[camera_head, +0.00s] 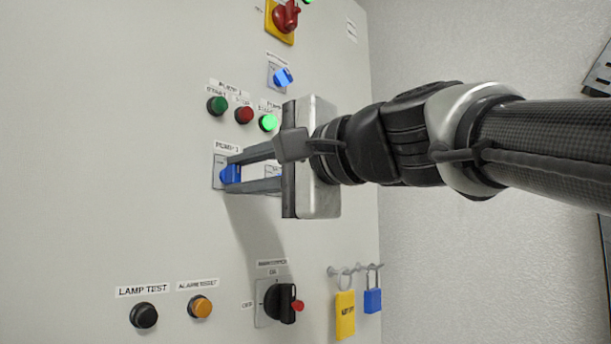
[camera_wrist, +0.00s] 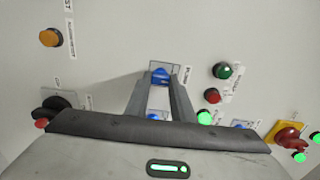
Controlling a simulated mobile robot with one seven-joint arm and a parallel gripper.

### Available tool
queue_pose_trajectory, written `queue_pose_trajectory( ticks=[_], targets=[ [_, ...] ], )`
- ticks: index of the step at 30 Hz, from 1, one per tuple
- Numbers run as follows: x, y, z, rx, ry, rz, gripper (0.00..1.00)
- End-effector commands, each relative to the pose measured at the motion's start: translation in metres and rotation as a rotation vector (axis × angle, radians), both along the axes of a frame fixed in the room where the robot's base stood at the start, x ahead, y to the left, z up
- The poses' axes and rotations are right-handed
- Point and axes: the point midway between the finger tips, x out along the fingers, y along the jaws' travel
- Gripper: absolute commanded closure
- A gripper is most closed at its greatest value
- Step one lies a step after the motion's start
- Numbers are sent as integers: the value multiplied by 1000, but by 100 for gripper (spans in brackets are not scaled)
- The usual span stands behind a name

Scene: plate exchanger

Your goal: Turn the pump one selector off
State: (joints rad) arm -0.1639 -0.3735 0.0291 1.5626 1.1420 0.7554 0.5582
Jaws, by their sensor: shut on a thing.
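The pump one selector (camera_head: 231,174) is a blue knob on a light plate under a label that seems to read PUMP 1, on the pale panel. My gripper (camera_head: 228,173) reaches in from the right, its two long fingers shut on this blue knob. In the wrist view the selector (camera_wrist: 160,76) sits between the fingertips (camera_wrist: 161,80). The fingers partly hide the knob, and I cannot read its position marks. A second blue selector (camera_wrist: 153,116) shows between the fingers, nearer the gripper body, and is mostly hidden in the head view.
Above are a green button (camera_head: 217,105), a red button (camera_head: 243,115) and a lit green one (camera_head: 268,122). A blue selector (camera_head: 283,77) and a red-yellow switch (camera_head: 286,15) sit higher. Below are a black rotary switch (camera_head: 280,301) and hanging padlocks (camera_head: 345,314).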

Motion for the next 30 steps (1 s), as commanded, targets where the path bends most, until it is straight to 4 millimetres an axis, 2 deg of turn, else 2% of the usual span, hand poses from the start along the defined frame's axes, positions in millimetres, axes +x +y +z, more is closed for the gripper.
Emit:
queue_pose_trajectory(
  ticks=[14, 15, 18, 30],
  targets=[
    [0, 0, 0, 11, 13, 0, 100],
    [0, 0, 0, 11, 13, -1, 75],
    [0, 0, 0, 11, 13, 0, 59],
    [-5, -6, 0, 11, 11, -1, 59]
  ],
)
